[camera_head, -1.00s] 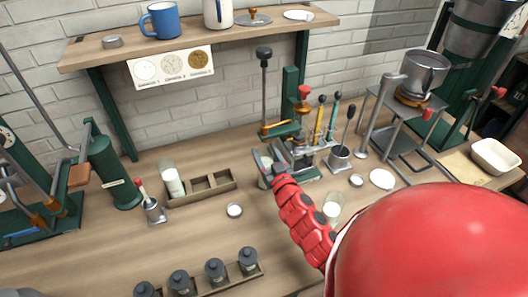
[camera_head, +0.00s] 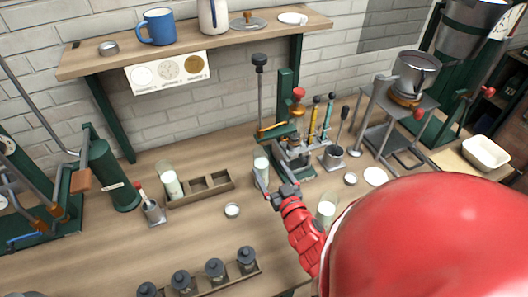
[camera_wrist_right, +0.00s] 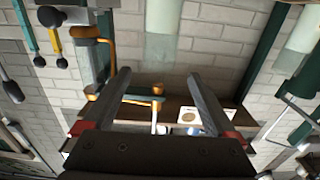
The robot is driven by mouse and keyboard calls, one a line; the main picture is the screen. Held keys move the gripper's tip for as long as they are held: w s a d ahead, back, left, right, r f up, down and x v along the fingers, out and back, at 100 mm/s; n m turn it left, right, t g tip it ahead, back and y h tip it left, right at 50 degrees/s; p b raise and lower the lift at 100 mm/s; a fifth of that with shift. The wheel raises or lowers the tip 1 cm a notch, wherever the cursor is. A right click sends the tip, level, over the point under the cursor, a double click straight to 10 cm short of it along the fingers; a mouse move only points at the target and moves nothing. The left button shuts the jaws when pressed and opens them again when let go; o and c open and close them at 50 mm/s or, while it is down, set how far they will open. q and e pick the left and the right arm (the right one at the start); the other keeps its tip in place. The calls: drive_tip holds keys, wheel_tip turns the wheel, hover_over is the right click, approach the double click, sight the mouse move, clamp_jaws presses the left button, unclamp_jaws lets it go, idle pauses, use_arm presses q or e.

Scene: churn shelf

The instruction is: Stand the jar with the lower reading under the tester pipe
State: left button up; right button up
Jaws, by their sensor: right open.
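A glass jar with white milk (camera_head: 261,164) stands upright on the bench at the left front of the tester (camera_head: 293,155), close to its green arm. I cannot tell if it is exactly under the pipe. My right gripper (camera_head: 272,186) is open just in front of this jar. In the right wrist view the open fingers (camera_wrist_right: 158,78) are empty, with a pale jar (camera_wrist_right: 162,30) beyond them. A second milk jar (camera_head: 171,184) stands in the wooden rack (camera_head: 208,189). A third pale jar (camera_head: 327,209) stands right of my forearm. No readings are legible. My left gripper is not in view.
A small white dish (camera_head: 232,210) lies on open bench left of my forearm. Several dark-lidded jars stand in a front tray (camera_head: 228,281).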

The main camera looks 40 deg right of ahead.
drive_tip(key=p+v, duration=0.1)
drive_tip(key=v, duration=0.3)
idle(0.6)
